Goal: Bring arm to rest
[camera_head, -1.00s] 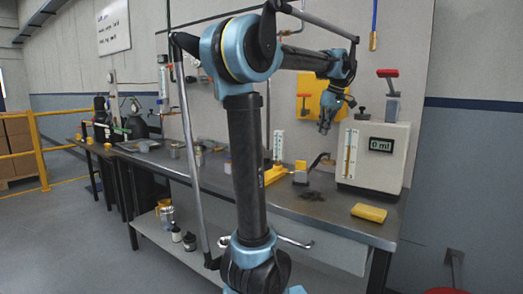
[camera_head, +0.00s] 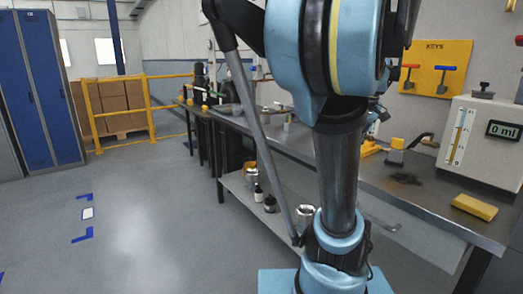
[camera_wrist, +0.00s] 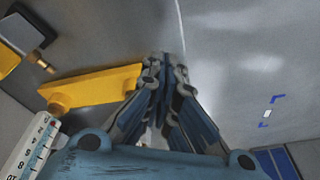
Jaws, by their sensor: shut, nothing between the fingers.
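My gripper (camera_wrist: 166,68) shows in the wrist view with its fingers drawn together and nothing between them. It is above a grey surface, apart from any object, with a yellow block-like part (camera_wrist: 95,88) to its left. In the head view my blue and dark grey arm stands upright in the middle, with its large upper joint close to the camera. My gripper cannot be made out there; the arm and the frame edge hide it.
A steel workbench (camera_head: 425,203) runs behind my arm, with a yellow sponge-like block (camera_head: 474,207) and a white meter box reading 0 ml (camera_head: 478,165). Open floor (camera_head: 150,220) lies to the left, before blue lockers (camera_head: 45,90) and a yellow railing (camera_head: 120,145).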

